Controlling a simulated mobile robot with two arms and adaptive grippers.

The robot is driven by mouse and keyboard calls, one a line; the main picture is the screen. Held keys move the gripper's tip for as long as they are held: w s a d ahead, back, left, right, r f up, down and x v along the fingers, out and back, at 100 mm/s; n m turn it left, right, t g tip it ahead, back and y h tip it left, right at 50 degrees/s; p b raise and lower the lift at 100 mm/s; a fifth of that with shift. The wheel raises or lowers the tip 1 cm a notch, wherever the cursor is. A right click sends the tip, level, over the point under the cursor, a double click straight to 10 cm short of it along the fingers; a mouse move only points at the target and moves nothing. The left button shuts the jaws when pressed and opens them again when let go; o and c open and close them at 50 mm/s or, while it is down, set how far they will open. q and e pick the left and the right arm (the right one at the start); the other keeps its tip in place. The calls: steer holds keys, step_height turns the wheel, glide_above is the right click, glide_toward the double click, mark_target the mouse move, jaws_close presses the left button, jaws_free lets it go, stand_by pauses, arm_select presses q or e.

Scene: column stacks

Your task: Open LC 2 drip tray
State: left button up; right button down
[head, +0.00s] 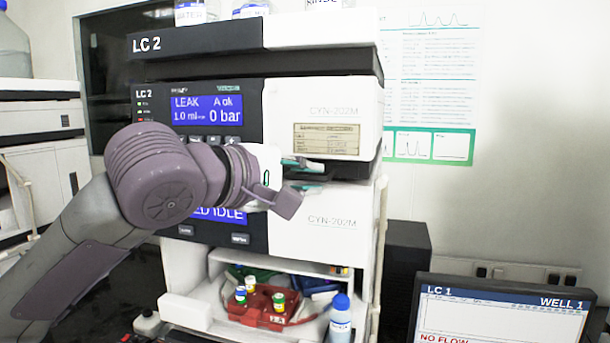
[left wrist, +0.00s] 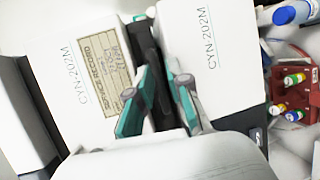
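The LC 2 stack fills the middle of the head view, with a white upper CYN-202M module (head: 325,105) above a lower CYN-202M module (head: 335,235). A dark slot with a thin edge (head: 358,172) runs between them; I cannot make out the drip tray clearly there. My left gripper (head: 308,173) is at the front of this slot. In the left wrist view, its two teal-padded fingers (left wrist: 162,85) stand apart on either side of the dark gap. Nothing is clearly held between them. My arm hides part of the stack's left side. The right gripper is not in view.
Below the modules, a red rack (head: 262,307) holds several coloured-cap vials, with a blue-capped bottle (head: 340,320) beside it. An LC 1 monitor (head: 500,310) stands at lower right. Bottles stand on top of the stack.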

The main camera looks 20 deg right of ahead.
arm_select(q)
jaws_close()
steer(key=s+a+b, duration=0.4)
steer(key=s+a, duration=0.4)
steer(key=s, duration=0.4)
steer(key=shift+b, duration=0.35)
steer(key=shift+a, duration=0.1)
jaws_free()
